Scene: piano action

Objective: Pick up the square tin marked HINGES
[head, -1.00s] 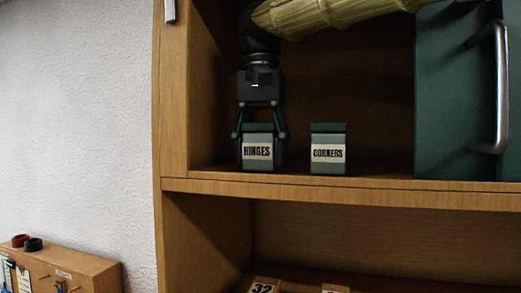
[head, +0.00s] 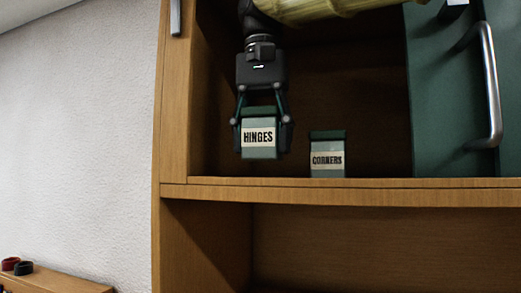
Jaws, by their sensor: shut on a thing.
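The square tin marked HINGES (head: 259,148) is pale green with a dark green lid and a white label with black letters. It is in the left part of the upper shelf compartment in the head view. My gripper (head: 262,132) comes down from above and is shut on the tin, with one finger on each side. The tin is upright, and its bottom is above the shelf board. Its back is hidden.
A similar tin marked CORNERS (head: 328,155) stands on the shelf (head: 380,183) to the right, apart from the held tin. A dark green panel with a metal handle (head: 492,95) is at the right. The wooden side wall (head: 173,110) is close on the left.

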